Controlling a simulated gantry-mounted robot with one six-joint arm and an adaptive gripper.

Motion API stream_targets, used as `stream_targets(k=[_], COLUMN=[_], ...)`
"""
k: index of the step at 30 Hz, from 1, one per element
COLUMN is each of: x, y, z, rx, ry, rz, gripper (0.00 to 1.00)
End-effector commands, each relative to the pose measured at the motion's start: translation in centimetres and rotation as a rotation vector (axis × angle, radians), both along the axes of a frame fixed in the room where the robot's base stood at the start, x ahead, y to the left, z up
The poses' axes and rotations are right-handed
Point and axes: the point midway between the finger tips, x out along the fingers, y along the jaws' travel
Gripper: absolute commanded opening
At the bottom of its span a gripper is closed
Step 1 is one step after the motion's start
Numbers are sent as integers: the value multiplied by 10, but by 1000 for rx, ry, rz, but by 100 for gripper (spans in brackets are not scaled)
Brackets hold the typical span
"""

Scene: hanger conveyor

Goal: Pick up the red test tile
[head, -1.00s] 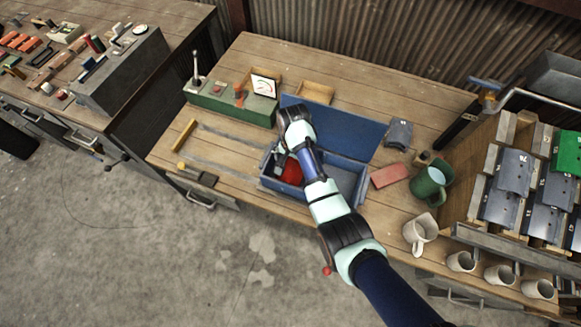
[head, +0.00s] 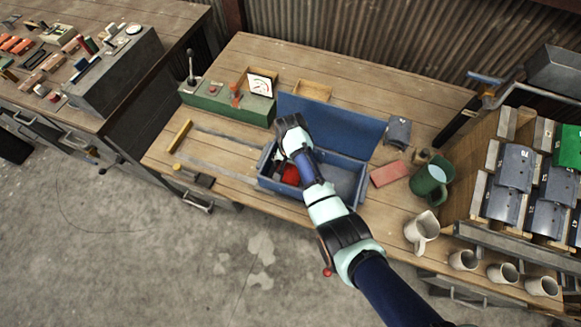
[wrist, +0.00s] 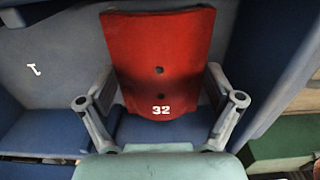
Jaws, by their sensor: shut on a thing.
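The red test tile (wrist: 160,50), a curved plate with two dark holes and the white number 32, stands between the two fingers of my gripper (wrist: 159,74) in the wrist view. The fingers are shut on its left and right edges. In the head view a small part of the red tile (head: 291,174) shows inside the open blue box (head: 331,122), low in its left part. My arm covers the rest of it, and my fingers are hidden there. I cannot tell whether the tile touches the box floor.
The blue box's raised lid stands behind my wrist. A green control box (head: 228,101) with a lever is at the back left. A flat reddish block (head: 390,173), a green mug (head: 430,181) and a white mug (head: 421,230) stand right of the box. A rack of grey tiles (head: 515,165) is further right.

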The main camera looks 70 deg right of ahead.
Motion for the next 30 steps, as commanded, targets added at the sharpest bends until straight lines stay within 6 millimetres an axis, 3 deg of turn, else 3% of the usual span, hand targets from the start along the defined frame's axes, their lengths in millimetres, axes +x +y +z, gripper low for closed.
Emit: stream_targets(k=[8, 14, 24, 30], x=[1, 1, 1, 0], y=[-1, -1, -1, 0], z=[22, 74, 181, 201], rx=[-2, -4, -2, 0], ry=[-2, -4, -2, 0], rz=[0, 0, 0, 0], gripper=[47, 47, 47, 47])
